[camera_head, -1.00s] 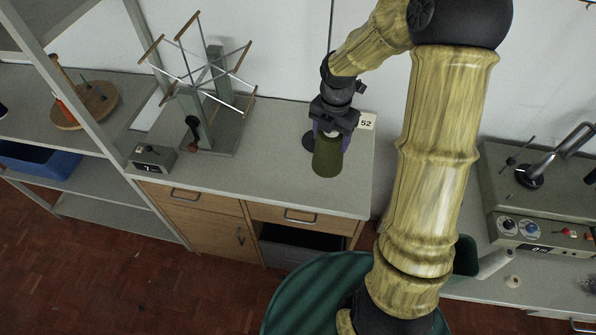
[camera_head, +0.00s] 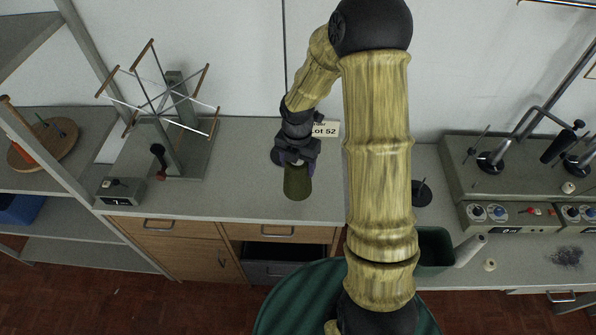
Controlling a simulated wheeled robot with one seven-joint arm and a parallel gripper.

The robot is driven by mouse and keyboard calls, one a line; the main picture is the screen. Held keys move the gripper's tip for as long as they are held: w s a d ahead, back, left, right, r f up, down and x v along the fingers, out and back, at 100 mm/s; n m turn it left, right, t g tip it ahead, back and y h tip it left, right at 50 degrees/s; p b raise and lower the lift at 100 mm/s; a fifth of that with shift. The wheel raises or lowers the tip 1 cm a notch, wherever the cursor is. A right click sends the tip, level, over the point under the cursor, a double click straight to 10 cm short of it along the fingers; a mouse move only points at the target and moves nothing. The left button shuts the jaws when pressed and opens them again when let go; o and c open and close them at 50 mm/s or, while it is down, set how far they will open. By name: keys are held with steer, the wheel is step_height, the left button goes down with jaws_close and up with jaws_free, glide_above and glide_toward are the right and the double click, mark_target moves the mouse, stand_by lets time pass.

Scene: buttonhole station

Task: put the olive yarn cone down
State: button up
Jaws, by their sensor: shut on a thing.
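The olive yarn cone (camera_head: 297,184) is a dark green, blunt-ended piece in front of my gripper (camera_head: 296,163), over the grey worktop (camera_head: 240,200). My gripper is shut on the cone, at its upper part. Purplish finger parts show at its sides. I cannot tell whether the cone touches the worktop. A white card reading "Lot 52" (camera_head: 325,129) stands behind my gripper.
A yarn swift (camera_head: 160,100) on a grey base and a small counter box (camera_head: 119,190) stand to the left. A dark disc with a peg (camera_head: 422,192) is right of my arm. Winding machines (camera_head: 510,215) fill the right. The worktop between swift and cone is clear.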

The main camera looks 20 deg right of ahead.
steer(key=shift+a, duration=0.1)
steer(key=shift+f, duration=0.15)
steer(key=shift+f+p, duration=0.4)
steer(key=shift+f, duration=1.3)
steer(key=o, duration=1.4)
steer(key=shift+f, duration=0.15)
steer(key=shift+o, duration=0.2)
step_height(320, 180, up, 12)
steer(key=shift+r+b, duration=0.15)
steer(key=shift+b, duration=1)
